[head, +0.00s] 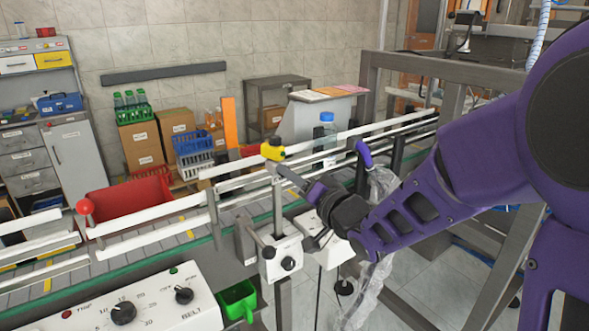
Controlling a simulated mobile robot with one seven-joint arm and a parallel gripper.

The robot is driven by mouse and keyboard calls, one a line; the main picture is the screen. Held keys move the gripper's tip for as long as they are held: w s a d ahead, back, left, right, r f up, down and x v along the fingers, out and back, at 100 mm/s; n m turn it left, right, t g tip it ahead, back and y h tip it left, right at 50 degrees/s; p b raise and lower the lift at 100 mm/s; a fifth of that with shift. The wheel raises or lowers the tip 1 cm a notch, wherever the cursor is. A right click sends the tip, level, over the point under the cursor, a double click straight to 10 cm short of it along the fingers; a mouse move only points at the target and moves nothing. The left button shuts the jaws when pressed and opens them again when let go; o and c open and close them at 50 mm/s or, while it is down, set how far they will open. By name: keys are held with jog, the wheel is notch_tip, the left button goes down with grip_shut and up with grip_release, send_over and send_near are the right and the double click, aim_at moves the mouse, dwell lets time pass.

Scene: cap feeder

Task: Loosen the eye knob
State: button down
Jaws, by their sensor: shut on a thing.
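A yellow and black sensor eye (273,149) sits at the top of a thin grey post (278,208) beside the conveyor. My gripper (279,168) reaches in from the right, with its fingertips just below the eye at the top of the post. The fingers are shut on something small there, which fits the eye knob. The knob itself is hidden by the fingers, so its turn and looseness cannot be told. A white box with a black dial (288,263) is at the foot of the post.
The conveyor (165,250) with white guide rails runs diagonally behind the post. A red ball-ended handle (85,207) stands at its left. A control panel (130,305) and green bin (238,300) are in front.

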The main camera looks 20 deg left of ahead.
jog(key=shift+r+m+p, duration=0.1)
jog(key=shift+m+p, duration=1.9)
jog(key=shift+m, duration=1.8)
jog(key=c, duration=0.6)
grip_release()
